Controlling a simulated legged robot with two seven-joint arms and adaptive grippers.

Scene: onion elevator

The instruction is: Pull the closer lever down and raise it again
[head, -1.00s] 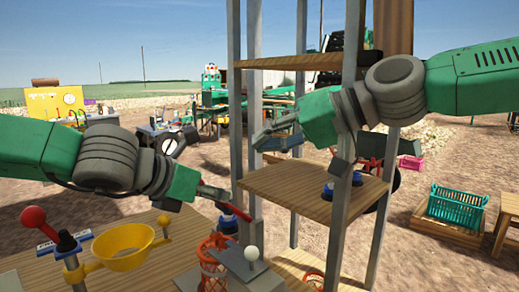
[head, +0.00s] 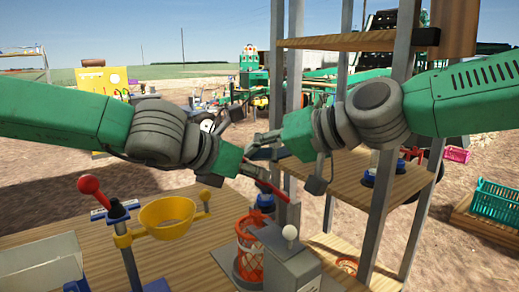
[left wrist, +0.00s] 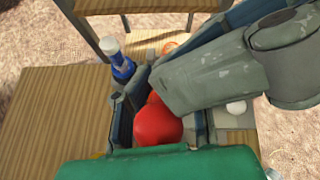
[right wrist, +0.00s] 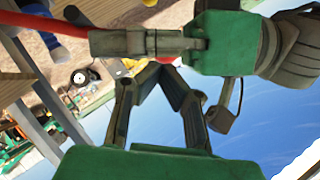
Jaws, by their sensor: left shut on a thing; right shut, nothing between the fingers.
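A red lever rod (head: 272,186) slants down to the right by the elevator's posts. My left gripper (head: 246,168) is at its upper left end. In the left wrist view, that gripper (left wrist: 160,118) is shut on a red ball knob (left wrist: 158,128). In the right wrist view, the red rod (right wrist: 76,17) runs out past the left gripper's tips. My right gripper (head: 258,145) is shut and empty, close above the left one, in front of the elevator posts. Its fingers (right wrist: 150,70) converge in the right wrist view.
A red-knobbed stand (head: 90,185) with a yellow bowl (head: 168,212) stands at left on the wooden table (head: 185,262). An orange basket (head: 250,248) and grey box with white knob (head: 290,232) sit below the grippers. The elevator shelf (head: 345,178) is to the right.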

